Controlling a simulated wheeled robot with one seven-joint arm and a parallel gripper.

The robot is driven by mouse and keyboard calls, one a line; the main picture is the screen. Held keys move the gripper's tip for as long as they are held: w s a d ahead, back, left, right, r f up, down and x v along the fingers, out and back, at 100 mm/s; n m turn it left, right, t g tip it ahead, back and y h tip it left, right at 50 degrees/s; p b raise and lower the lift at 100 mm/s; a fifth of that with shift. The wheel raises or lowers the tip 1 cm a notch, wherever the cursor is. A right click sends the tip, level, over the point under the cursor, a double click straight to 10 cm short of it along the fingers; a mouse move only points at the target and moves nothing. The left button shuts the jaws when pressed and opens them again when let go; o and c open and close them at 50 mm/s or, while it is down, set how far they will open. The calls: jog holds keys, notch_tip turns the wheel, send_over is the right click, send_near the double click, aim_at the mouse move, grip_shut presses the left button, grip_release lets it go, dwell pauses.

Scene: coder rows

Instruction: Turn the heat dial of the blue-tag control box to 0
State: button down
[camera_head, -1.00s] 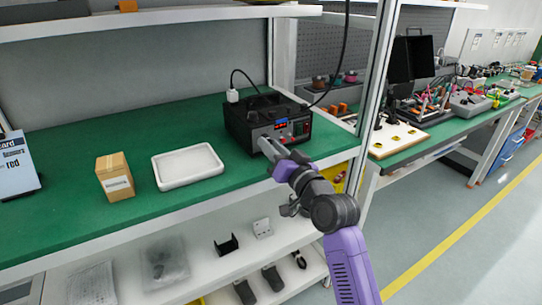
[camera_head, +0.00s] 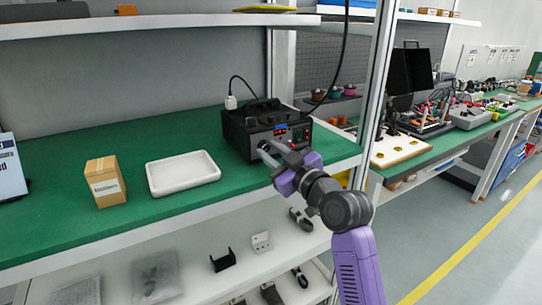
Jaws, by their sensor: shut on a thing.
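A black control box (camera_head: 240,131) stands at the right part of the green bench, with a lit red display and a small blue tag (camera_head: 280,128) on its front face. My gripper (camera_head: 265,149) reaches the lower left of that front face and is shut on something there. The heat dial is hidden behind the fingers, so its setting cannot be read.
A white tray (camera_head: 184,187) and a cardboard box (camera_head: 105,181) stand on the bench (camera_head: 60,215) to the left. A metal upright (camera_head: 372,90) rises just right of the control box. A lower shelf (camera_head: 200,285) holds several small parts.

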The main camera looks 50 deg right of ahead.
jog(key=shift+f+n, duration=0.1)
jog(key=shift+n, duration=0.3)
jog(key=c, duration=1.4)
grip_release()
jog(key=shift+c, duration=0.2)
jog(key=v, duration=0.7)
jog(key=shift+s, duration=0.4)
jog(key=shift+a, duration=0.1)
